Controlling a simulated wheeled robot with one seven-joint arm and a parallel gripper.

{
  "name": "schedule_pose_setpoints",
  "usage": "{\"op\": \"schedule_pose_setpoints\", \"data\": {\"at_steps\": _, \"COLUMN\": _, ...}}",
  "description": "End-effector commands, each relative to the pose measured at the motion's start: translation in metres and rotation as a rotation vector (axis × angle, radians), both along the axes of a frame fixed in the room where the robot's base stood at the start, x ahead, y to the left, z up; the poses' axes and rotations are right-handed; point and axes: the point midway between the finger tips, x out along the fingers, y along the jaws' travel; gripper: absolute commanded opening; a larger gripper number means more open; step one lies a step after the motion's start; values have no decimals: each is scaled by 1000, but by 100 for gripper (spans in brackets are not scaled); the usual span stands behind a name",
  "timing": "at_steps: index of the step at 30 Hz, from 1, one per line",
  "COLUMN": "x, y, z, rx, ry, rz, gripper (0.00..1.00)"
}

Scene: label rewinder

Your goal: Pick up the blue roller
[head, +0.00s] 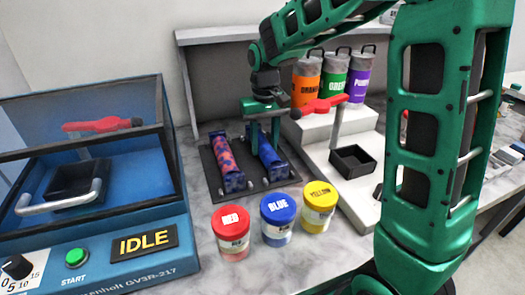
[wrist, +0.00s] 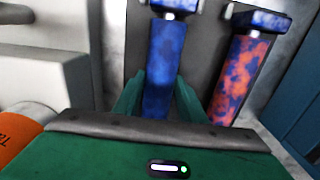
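The blue roller (head: 268,157) lies on a dark tray (head: 209,172), beside a red-and-blue patterned roller (head: 225,162) to its left. In the wrist view, the blue roller (wrist: 166,55) runs up the middle and the patterned roller (wrist: 239,75) is to its right. My gripper (head: 264,146) points down over the blue roller. In the wrist view, my gripper's (wrist: 162,82) green fingers are open, one on each side of the roller. I cannot tell whether they touch it. The near end of the roller is hidden by my gripper body in the wrist view.
Red (head: 231,236), blue (head: 278,221) and yellow (head: 318,209) jars stand in front of the tray. The blue machine (head: 95,245) showing IDLE is at left. A white stepped stand (head: 310,135) with a red-handled part (head: 318,106) is close on the right.

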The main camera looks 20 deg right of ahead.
Motion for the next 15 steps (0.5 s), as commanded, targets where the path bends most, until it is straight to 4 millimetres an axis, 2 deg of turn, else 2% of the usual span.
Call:
{"op": "schedule_pose_setpoints", "data": {"at_steps": 1, "x": 0, "y": 0, "z": 0, "rx": 0, "ry": 0, "rz": 0, "gripper": 10}}
{"op": "schedule_pose_setpoints", "data": {"at_steps": 2, "x": 0, "y": 0, "z": 0, "rx": 0, "ry": 0, "rz": -1, "gripper": 3}}
{"op": "schedule_pose_setpoints", "data": {"at_steps": 3, "x": 0, "y": 0, "z": 0, "rx": 0, "ry": 0, "rz": -1, "gripper": 0}}
{"op": "schedule_pose_setpoints", "data": {"at_steps": 11, "x": 1, "y": 0, "z": 2, "rx": 0, "ry": -3, "rz": 0, "gripper": 0}}
{"op": "schedule_pose_setpoints", "data": {"at_steps": 15, "x": 1, "y": 0, "z": 9, "rx": 0, "ry": -4, "rz": 0, "gripper": 0}}
